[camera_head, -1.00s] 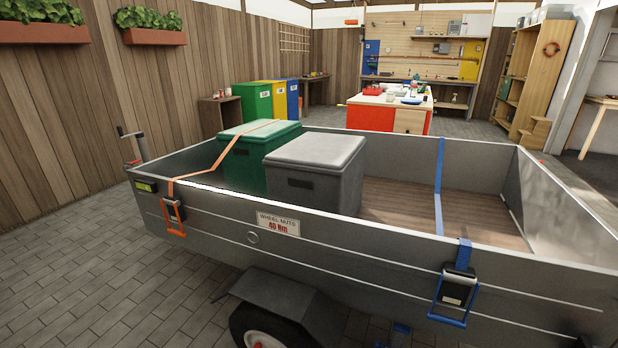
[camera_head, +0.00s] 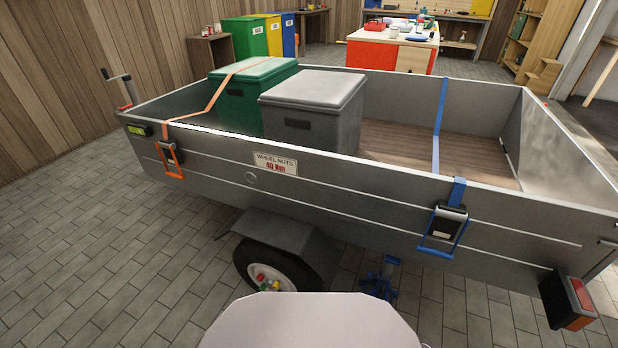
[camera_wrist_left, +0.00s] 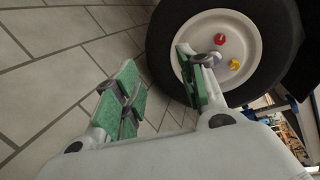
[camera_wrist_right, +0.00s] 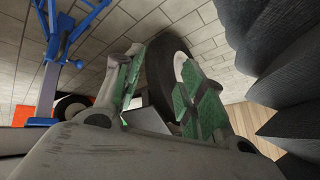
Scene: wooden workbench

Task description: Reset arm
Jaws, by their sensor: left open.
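My left gripper (camera_wrist_left: 160,75) is open in the left wrist view, its two green-padded fingers apart with nothing between them. The trailer wheel (camera_wrist_left: 222,50) is beyond its fingers, with a red nut (camera_wrist_left: 220,38) and a yellow nut (camera_wrist_left: 234,64) on the white rim. My right gripper (camera_wrist_right: 158,58) is open and empty in the right wrist view, with a dark tyre (camera_wrist_right: 168,75) beyond its fingers. Neither gripper shows in the head view. There, the trailer wheel (camera_head: 258,257) carries coloured nuts, its lower part hidden by a pale part of my body.
The grey trailer (camera_head: 330,183) fills the middle, holding a green box (camera_head: 238,100) and a grey box (camera_head: 315,118). A blue jack (camera_head: 383,280) stands on the floor right of the wheel. Orange and blue straps cross the side wall. Paved floor (camera_head: 110,240) is clear at left.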

